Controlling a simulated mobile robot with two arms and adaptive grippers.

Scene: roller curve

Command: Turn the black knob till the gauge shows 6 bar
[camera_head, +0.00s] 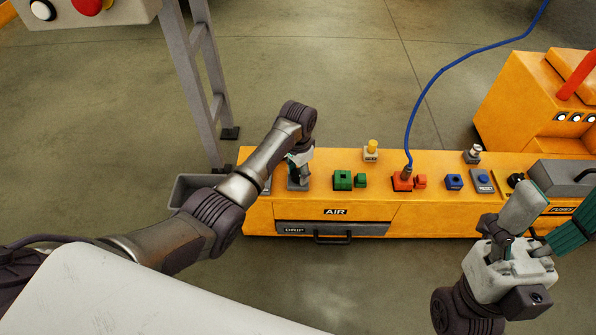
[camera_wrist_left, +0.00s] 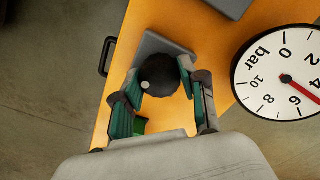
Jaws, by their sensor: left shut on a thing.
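The black knob (camera_wrist_left: 160,75) with a pale dot sits on a grey plate in the left wrist view. My left gripper (camera_head: 300,168) is over the left end of the orange unit. Its two green-padded fingers stand either side of the knob and are shut on it. The gauge (camera_wrist_left: 262,66) is a white dial marked in bar, cut off by the right edge. Its red needle points to the lower right between the 2 and the 6; its tip is out of frame. My right gripper (camera_head: 555,215) is open at lower right, its fingers apart and empty.
The orange unit (camera_head: 265,218) carries green fittings (camera_head: 343,180), an orange fitting (camera_head: 402,182) with a blue hose (camera_head: 418,105), a yellow-topped part (camera_head: 372,147) and blue parts (camera_head: 453,182). A grey frame post (camera_head: 190,85) stands behind at left. Floor in front is clear.

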